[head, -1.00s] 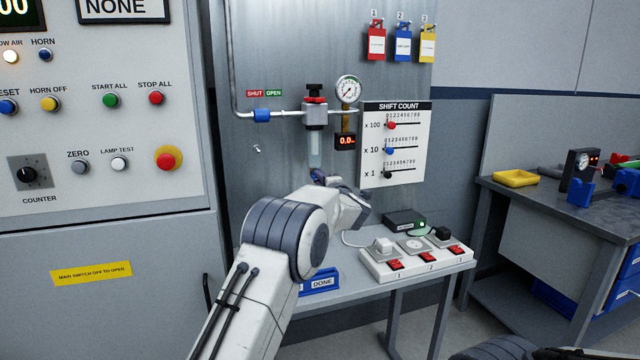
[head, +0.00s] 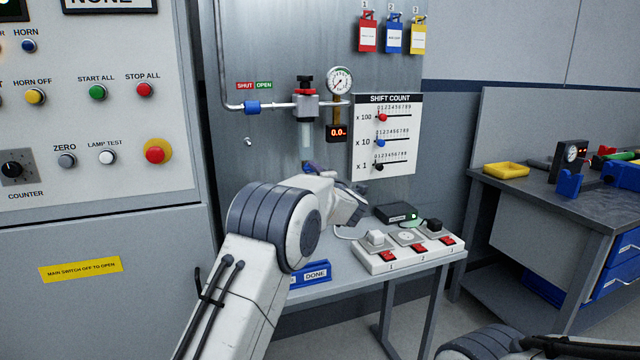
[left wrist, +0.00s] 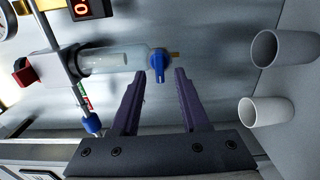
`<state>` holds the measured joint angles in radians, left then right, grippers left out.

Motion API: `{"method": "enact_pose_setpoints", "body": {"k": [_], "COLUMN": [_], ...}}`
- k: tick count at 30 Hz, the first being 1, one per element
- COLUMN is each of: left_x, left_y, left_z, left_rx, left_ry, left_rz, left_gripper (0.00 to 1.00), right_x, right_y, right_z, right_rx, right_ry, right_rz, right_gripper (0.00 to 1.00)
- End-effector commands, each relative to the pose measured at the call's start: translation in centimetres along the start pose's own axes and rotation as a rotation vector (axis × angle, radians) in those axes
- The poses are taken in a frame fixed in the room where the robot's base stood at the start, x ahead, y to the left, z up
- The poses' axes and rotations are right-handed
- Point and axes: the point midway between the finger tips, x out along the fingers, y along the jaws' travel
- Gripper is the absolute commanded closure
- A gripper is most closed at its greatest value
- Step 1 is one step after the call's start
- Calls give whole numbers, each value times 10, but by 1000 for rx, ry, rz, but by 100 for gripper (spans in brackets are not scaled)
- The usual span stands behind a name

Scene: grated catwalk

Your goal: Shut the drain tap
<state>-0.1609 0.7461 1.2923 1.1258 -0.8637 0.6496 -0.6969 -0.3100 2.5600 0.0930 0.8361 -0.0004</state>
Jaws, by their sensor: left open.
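The drain tap (left wrist: 158,66) is a small blue tap with a brass outlet at the end of the clear filter bowl (left wrist: 115,60). In the head view the bowl (head: 306,133) hangs upright under the grey filter body on the metal panel, with its lower end close to my left wrist. My left gripper (left wrist: 160,73) is open, its two dark purple fingers pointing at the tap. The tap appears between the fingertips, with gaps on both sides; contact is not visible. In the head view my left arm hides most of the gripper. My right gripper is out of view.
A blue valve (head: 252,108) sits on the pipe below the SHUT/OPEN label. A gauge (head: 340,80) and a shift count board (head: 387,138) are right of the bowl. A socket strip (head: 410,252) stands on the shelf below. Two cups (left wrist: 266,111) show in the wrist view.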

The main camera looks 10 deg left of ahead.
Motion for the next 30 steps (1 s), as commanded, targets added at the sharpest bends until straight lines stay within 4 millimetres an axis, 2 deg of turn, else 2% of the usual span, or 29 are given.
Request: {"method": "enact_pose_setpoints", "body": {"k": [6,12,17,26,30], "left_x": [-46,-72,-79,-79,-85], "left_y": [-1,-1,-1,-1,-10], "left_z": [1,0,-1,-1,2], "left_rx": [0,-1,0,9,156], "left_ry": [-3,-1,1,-6,-124], "left_rz": [0,0,0,-3,-42], "left_gripper": [55,55,55,55,55], "right_x": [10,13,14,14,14], "right_y": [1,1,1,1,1], "right_z": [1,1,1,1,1], "right_rx": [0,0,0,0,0], "right_ry": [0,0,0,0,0], "right_rz": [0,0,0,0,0], "right_gripper": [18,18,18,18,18]}}
